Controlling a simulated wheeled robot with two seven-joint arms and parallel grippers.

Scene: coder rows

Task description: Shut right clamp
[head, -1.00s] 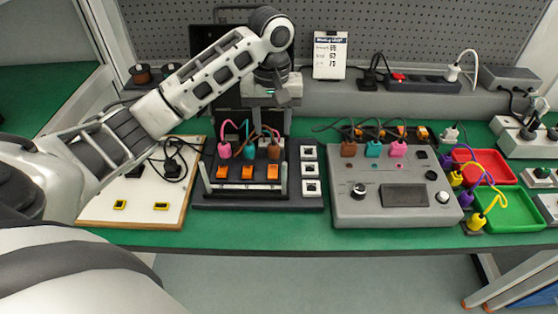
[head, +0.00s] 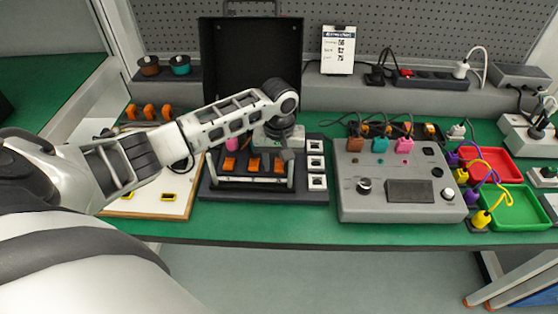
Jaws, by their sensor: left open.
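A dark fixture (head: 215,190) on the green bench carries a row of orange clamps: a left clamp (head: 230,163), a middle clamp (head: 253,165) and a right clamp (head: 278,165). A pale bar runs in front of them. My left gripper (head: 285,153) points down beside the top right of the right clamp, very close to it. I cannot tell whether they touch. The gripper is open with nothing seen in it. Whether the right clamp is shut is too small to tell. My left arm hides the fixture's back. My right gripper is not in view.
White sockets (head: 315,163) line the fixture's right side. A grey control box (head: 400,212) stands to the right, with red (head: 515,157) and green (head: 540,212) trays beyond. An open black case lid (head: 250,65) rises behind. A white board (head: 125,207) lies left.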

